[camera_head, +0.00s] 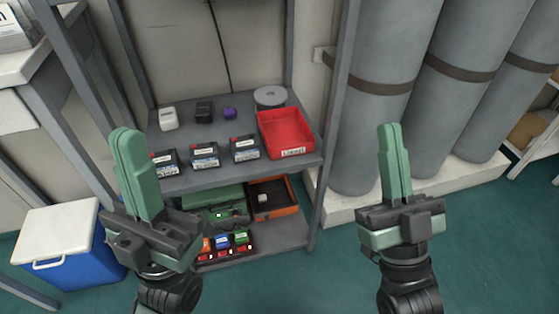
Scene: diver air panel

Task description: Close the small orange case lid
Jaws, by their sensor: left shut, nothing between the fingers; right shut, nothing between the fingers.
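A small orange case (278,212) with a dark inside stands on the lower shelf, at its right. It is open at the top, and a small pale item (262,199) lies in it. I cannot clearly make out its lid at this size. My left gripper (126,135) is shut and empty, pointing up, to the left of the case and in front of the shelf unit. My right gripper (389,130) is shut and empty, pointing up, to the right of the case and in front of the grey cylinders. Neither gripper touches the case.
The shelf board (220,175) above the case holds a red bin (285,132) and several small dark boxes. A green case (225,200) stands left of the orange case. Grey cylinders (385,60) stand at right, a blue cooler (75,265) at left.

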